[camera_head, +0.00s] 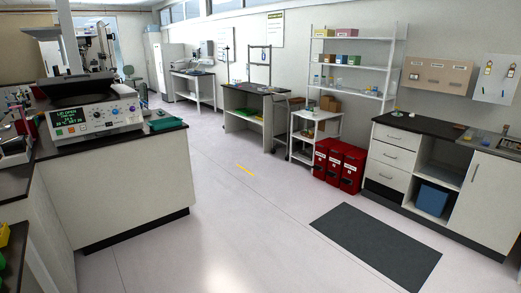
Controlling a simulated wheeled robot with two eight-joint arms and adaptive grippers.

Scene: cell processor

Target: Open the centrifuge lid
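The centrifuge (98,117) stands on the dark-topped bench at the left. It is a pale box with a green-lit display (68,117), several knobs and buttons on its front panel. The small display text seems to read "LID OPEN". I cannot tell for sure whether that panel is the raised lid. Neither of my grippers is in view.
A teal item (165,123) lies right of the centrifuge on the bench (130,185). The floor (230,210) is open, with a dark mat (375,245) at the right. Red bins (340,165), shelves (352,70) and a sink counter (420,125) line the right side.

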